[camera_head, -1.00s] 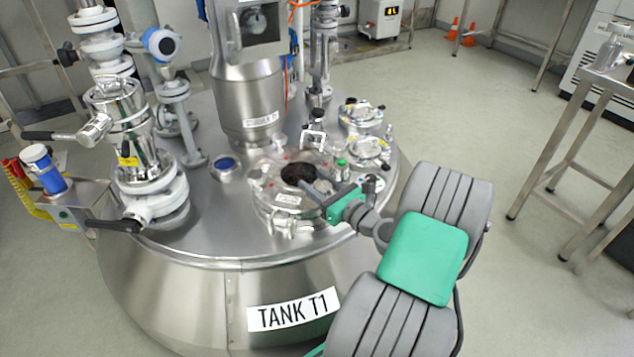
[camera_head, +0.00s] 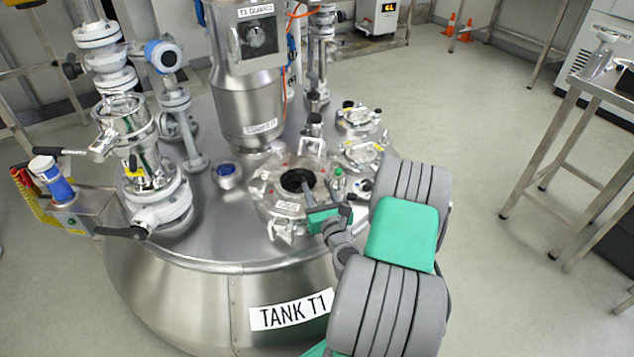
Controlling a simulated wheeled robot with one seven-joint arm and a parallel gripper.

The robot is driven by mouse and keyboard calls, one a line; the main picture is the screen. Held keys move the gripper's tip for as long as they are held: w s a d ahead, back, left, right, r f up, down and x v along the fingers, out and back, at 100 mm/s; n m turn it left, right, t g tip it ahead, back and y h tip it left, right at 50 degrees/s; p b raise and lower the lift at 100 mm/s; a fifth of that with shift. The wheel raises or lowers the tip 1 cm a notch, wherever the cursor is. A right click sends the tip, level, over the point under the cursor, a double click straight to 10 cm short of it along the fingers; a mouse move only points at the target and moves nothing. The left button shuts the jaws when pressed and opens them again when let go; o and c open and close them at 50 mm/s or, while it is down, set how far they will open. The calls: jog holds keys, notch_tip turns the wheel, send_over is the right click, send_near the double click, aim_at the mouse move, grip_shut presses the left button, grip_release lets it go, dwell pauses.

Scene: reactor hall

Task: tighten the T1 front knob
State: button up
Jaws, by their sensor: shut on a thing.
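Tank T1 (camera_head: 180,285) is a large steel vessel with a "TANK T1" label on its front. A round metal lid (camera_head: 268,196) with a dark round centre and clamps around its rim sits on its top. My gripper (camera_head: 306,188) reaches in from the lower right, its green-and-grey end low over the front right of this lid. Its fingers point up and left, near the dark centre, and are shut on the T1 front knob. The knob is too small and too covered by the fingers to make out its shape.
A steel column (camera_head: 245,100) with a "T1 GUARD" box rises behind the lid. Left are a valve assembly (camera_head: 150,190) and a blue-capped fitting (camera_head: 225,168). Smaller ports (camera_head: 358,117) sit behind right. A steel table (camera_head: 590,85) stands far right, with clear floor between.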

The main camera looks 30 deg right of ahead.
aim_at(319, 203)
jog(key=m+h+p, duration=0.1)
jog(key=m+g+h+p, duration=0.1)
jog(key=h, duration=0.1)
jog(key=m+g+h, duration=0.1)
jog(key=shift+s+d+r+h+p, duration=0.15)
jog(key=shift+d+r+h+p, duration=0.1)
jog(key=shift+h+p, duration=0.15)
jog(key=m+g+h+p, duration=0.2)
jog(key=shift+s+d+f+m+g+h+p, duration=0.1)
jog(key=shift+s+d+m+g+h+p, duration=0.05)
jog(key=shift+d+m+g+h+p, duration=0.15)
jog(key=o, duration=1.4)
jog(key=shift+s, duration=0.1)
jog(key=shift+c, duration=0.2)
jog(key=shift+f, duration=0.1)
jog(key=v, duration=0.7)
jog(key=shift+s+a, duration=0.2)
jog(key=shift+a, duration=0.15)
